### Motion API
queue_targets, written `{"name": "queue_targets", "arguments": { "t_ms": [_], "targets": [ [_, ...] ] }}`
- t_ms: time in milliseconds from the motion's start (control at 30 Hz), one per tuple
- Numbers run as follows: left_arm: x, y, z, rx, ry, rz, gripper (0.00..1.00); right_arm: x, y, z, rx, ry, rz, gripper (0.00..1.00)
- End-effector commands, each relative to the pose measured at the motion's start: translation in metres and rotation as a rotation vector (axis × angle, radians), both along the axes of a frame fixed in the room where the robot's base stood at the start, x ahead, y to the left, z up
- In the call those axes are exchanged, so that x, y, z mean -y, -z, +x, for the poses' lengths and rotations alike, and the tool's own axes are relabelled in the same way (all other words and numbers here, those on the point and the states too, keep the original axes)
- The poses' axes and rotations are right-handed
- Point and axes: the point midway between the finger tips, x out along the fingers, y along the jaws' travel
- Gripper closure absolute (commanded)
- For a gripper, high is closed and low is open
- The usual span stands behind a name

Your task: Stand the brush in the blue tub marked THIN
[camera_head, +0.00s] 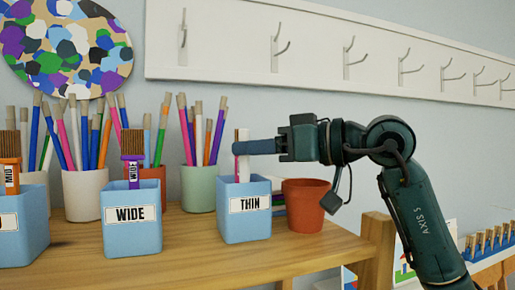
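The blue tub marked THIN (245,220) stands on the wooden shelf near its right end. A pale, white-handled brush (242,170) is upright with its bristles up, and its lower end is hidden behind the tub's front rim. My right gripper (242,147) reaches in from the right at the brush's upper part, above the tub, and its fingers look shut on the brush. Whether the brush touches the tub's bottom is hidden. My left gripper is not in view.
A blue tub marked WIDE (131,222) holds a purple brush (133,160); another blue tub (20,232) is cut off at left. A terracotta pot (305,210) stands right beside the THIN tub. Pots of brushes, including a pale green one (198,190), stand behind. Hooks (355,60) line the wall.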

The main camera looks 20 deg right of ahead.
Motion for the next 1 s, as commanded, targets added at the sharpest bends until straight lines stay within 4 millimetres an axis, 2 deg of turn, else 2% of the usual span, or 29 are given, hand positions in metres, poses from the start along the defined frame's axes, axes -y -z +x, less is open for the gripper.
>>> {"name": "queue_targets", "arguments": {
  "t_ms": [167,267,500,700,1000],
  "targets": [
    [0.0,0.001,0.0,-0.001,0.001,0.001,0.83,0.002,0.0,-0.001,0.0,0.001,0.0,0.62],
    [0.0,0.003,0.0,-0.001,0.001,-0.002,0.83,0.009,0.0,-0.007,0.003,0.004,0.0,0.62],
    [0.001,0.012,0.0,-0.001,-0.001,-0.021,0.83,0.046,-0.003,-0.041,0.002,0.007,-0.001,0.62],
    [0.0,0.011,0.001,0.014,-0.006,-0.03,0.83,0.076,-0.007,-0.069,0.001,0.006,-0.001,0.62],
    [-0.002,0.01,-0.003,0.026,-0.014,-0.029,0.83,0.096,-0.011,-0.089,0.0,0.001,0.0,0.62]
  ]
}}
